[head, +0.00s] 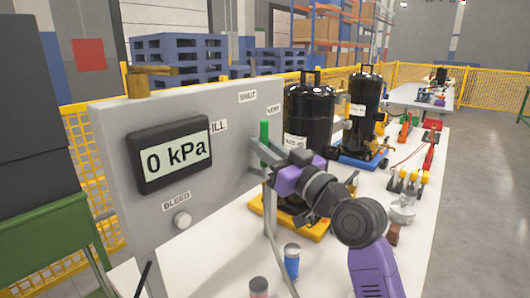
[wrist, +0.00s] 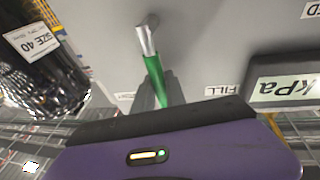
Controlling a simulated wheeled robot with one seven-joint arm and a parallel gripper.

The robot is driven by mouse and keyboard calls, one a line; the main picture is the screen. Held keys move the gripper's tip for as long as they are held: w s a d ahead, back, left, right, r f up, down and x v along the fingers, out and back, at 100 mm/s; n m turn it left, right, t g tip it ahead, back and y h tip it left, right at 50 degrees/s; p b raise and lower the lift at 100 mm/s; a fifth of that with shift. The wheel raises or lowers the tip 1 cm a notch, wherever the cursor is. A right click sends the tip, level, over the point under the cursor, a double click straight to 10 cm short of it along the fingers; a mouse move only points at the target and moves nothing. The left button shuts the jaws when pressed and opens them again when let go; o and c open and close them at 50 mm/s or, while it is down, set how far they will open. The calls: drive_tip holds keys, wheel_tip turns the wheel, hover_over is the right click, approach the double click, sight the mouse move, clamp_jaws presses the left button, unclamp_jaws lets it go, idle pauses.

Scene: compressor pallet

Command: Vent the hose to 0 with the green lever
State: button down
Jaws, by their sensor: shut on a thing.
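The green lever (head: 264,143) stands upright at the right edge of the grey panel (head: 110,150), below the SHUT and VENT labels. My gripper (head: 262,155) is shut on the green lever. In the wrist view the lever (wrist: 155,76) runs from a silver pivot down between the fingers of my gripper (wrist: 156,100); its far end is hidden by my gripper body. The display (head: 170,154) on the panel reads 0 kPa. It is partly cut off in the wrist view.
A BLEED knob (head: 182,220) sits low on the panel, and a brass lever (head: 150,71) is at its top left. A black tank (head: 309,110) stands close behind my gripper. A blue-labelled can (head: 291,262) stands on the white table below.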

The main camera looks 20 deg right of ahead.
idle(0.3)
drive_tip(key=c, duration=1.4)
unclamp_jaws()
drive_tip(key=shift+o, duration=0.2)
drive_tip(key=v, duration=0.8)
